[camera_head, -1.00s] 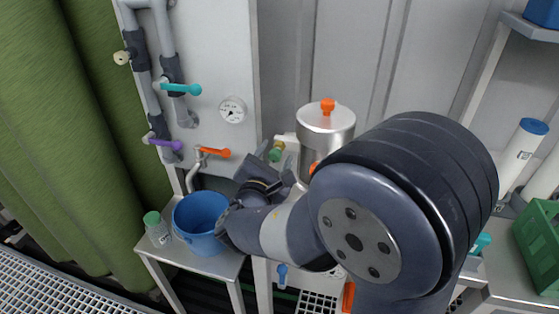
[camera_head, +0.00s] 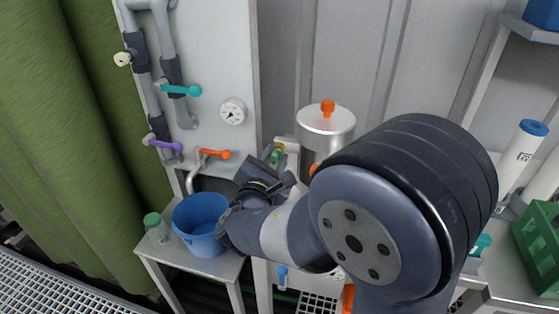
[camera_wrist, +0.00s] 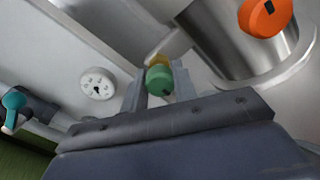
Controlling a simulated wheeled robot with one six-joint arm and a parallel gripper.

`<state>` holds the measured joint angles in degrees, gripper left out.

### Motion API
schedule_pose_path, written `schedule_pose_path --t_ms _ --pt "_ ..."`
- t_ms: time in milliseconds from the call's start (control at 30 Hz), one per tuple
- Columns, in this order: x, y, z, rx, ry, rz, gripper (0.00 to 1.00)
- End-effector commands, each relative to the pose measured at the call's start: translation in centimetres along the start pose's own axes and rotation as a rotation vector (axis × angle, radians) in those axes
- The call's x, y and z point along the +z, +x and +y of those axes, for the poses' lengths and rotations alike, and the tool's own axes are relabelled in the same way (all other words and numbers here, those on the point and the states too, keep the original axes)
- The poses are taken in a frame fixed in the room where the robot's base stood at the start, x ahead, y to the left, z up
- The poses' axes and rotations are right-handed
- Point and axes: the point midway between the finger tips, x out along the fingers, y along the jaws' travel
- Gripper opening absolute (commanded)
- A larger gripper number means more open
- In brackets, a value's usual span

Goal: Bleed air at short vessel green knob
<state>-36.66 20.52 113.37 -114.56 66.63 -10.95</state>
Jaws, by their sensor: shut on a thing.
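The green knob (camera_head: 276,155) sits on a pale fitting at the left side of the short silver vessel (camera_head: 326,132). In the wrist view the green knob (camera_wrist: 159,80) lies between my two fingers, in front of a yellowish collar. My gripper (camera_wrist: 159,86) is shut on the green knob; in the head view my gripper (camera_head: 273,163) is partly hidden by its own wrist. The vessel's metal body (camera_wrist: 225,35) shows behind. My forearm hides the vessel's lower part in the head view.
An orange knob (camera_head: 327,106) tops the vessel. A round gauge (camera_head: 232,111), an orange lever (camera_head: 214,154), a teal lever (camera_head: 182,89) and a purple lever (camera_head: 165,145) are on the panel at left. A blue bucket (camera_head: 200,222) and a green-capped bottle (camera_head: 156,229) stand below.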

Motion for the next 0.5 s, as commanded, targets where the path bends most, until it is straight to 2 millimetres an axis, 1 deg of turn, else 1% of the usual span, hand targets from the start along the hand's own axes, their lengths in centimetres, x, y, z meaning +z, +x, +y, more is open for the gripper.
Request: schedule_pose_path --t_ms 133,333,500 --pt "0.23 0.0 0.14 0.0 -0.052 0.001 0.07" --pt "0.33 -0.02 0.16 -0.001 -0.253 0.003 0.07" --pt "0.1 -0.01 0.04 0.0 -0.346 0.001 0.07"
